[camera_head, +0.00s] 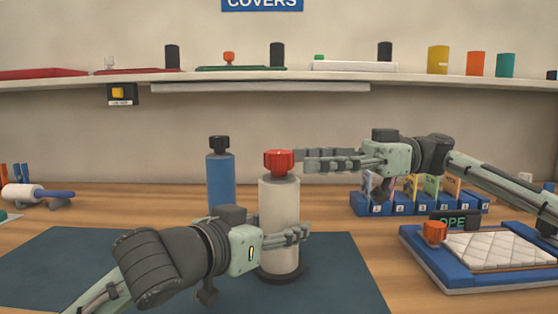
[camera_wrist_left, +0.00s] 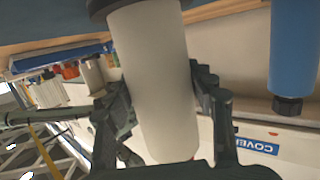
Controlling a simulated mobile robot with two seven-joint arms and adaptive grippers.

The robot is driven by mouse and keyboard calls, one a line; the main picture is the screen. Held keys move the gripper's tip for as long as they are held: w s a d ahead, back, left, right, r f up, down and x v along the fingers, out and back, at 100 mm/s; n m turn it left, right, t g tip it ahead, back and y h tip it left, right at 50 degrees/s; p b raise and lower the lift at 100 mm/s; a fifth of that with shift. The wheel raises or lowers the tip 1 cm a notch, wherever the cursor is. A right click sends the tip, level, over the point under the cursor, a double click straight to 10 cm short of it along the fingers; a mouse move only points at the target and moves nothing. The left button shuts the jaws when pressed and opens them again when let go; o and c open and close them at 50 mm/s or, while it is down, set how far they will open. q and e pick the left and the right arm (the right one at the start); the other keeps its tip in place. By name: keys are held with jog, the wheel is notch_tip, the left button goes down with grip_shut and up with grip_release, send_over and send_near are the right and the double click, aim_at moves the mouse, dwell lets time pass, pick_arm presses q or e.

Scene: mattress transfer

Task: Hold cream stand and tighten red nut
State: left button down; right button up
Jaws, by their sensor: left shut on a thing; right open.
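The cream stand (camera_head: 279,208) stands upright on a dark mat (camera_head: 340,262), with a dark round base. The red nut (camera_head: 279,162) sits on its top. My left gripper (camera_head: 290,236) is shut on the lower part of the cream stand. In the left wrist view the cream stand (camera_wrist_left: 155,75) lies between the two fingers of my left gripper (camera_wrist_left: 165,100). My right gripper (camera_head: 325,158) is open, with its fingers pointing left beside the red nut. Whether they touch the nut cannot be told. The nut is almost wholly out of sight in the wrist view.
A blue bottle-like stand (camera_head: 220,182) with a black top stands just left of the cream stand. Blue numbered bins (camera_head: 400,205) and a blue tray (camera_head: 440,275) with a quilted pad are on the right. A shelf (camera_head: 260,88) runs along the back wall.

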aim_at(279, 160)
jog(key=a, duration=0.3)
jog(key=s+a, duration=0.1)
jog(key=a, duration=0.1)
jog(key=shift+a, duration=0.3)
jog(key=shift+c, duration=0.6)
jog(key=c, duration=1.1)
jog(key=shift+o, duration=0.2)
